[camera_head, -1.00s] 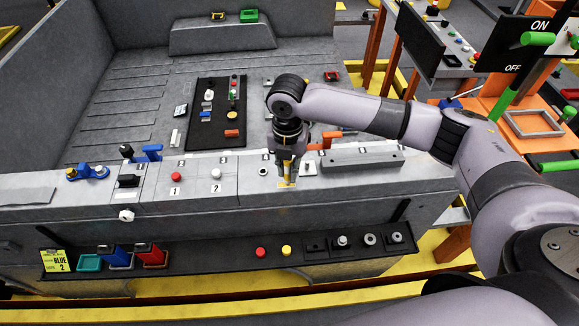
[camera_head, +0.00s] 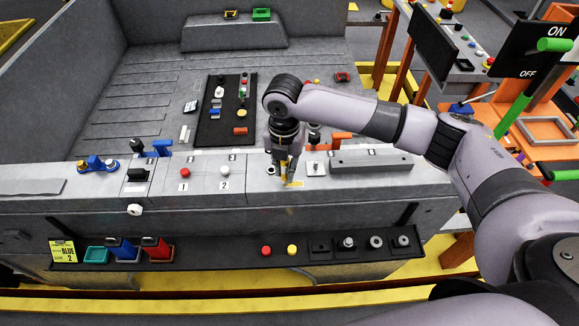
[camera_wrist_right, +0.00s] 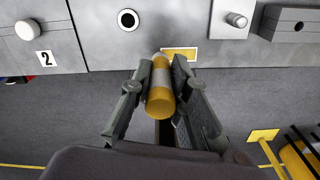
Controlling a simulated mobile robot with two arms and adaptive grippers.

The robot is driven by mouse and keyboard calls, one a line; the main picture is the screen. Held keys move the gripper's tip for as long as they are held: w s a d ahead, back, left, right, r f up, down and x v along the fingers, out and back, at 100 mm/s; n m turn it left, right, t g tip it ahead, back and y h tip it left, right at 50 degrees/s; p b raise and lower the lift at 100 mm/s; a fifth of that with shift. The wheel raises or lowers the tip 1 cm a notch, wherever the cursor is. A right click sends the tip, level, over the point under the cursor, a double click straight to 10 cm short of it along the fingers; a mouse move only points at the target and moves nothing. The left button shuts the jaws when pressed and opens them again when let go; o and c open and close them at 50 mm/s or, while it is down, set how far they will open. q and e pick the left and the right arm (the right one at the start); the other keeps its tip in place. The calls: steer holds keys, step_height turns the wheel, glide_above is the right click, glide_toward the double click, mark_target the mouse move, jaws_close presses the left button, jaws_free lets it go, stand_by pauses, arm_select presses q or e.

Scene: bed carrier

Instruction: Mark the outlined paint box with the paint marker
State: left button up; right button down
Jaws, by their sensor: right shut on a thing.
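My right gripper (camera_head: 284,172) points down over the front ledge of the bed carrier. In the right wrist view, its two fingers (camera_wrist_right: 162,78) are shut on the paint marker (camera_wrist_right: 160,100), a yellow cylinder with a pale band. The marker's far end overlaps the box's left part in the wrist view. Whether the tip touches the surface cannot be told. My left gripper is not in view.
A round hole (camera_wrist_right: 128,19) and a white button marked 2 (camera_wrist_right: 27,29) lie left of the box. A square plate with a knob (camera_head: 315,168) and a long grey block (camera_head: 370,162) are to its right. A black shelf (camera_head: 210,255) hangs below the ledge.

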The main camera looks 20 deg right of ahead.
steer(key=shift+d, duration=0.1)
stand_by(0.3)
steer(key=shift+s+d, duration=0.25)
steer(key=shift+d, duration=0.5)
steer(key=shift+s+d, duration=0.15)
steer(key=shift+d, duration=0.6)
steer(key=shift+s+d, duration=0.3)
steer(key=shift+d, duration=0.45)
steer(key=shift+r, duration=0.1)
